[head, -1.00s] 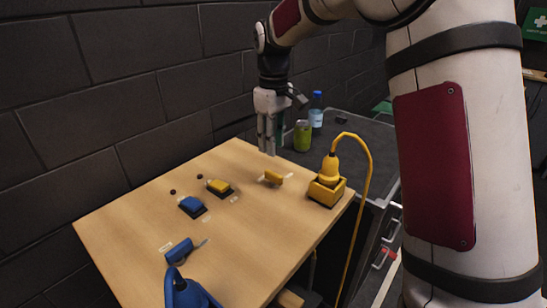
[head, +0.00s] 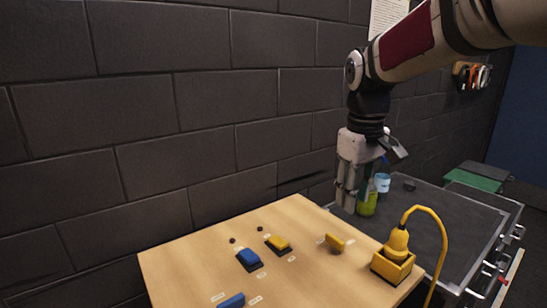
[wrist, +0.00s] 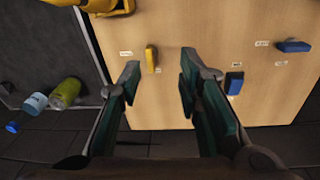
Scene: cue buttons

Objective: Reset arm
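My gripper (head: 350,197) hangs pointing down above the back right part of the wooden table (head: 190,270). In the wrist view my gripper (wrist: 158,75) has its two fingers well apart, with nothing between them. A blue button (head: 249,258) and a yellow button (head: 278,243) sit on dark bases on the table. A small yellow lever-like piece (head: 334,242) is to their right; it also shows in the wrist view (wrist: 151,58). A blue lever-like piece (head: 232,301) is at the bottom edge of the head view. My gripper touches none of them.
A yellow box with a plug and cable (head: 393,264) stands at the table's right edge. Behind it, a dark cart top (head: 440,215) holds a green can (head: 367,205) and a bottle (wrist: 36,103). A dark block wall (head: 150,160) runs behind the table.

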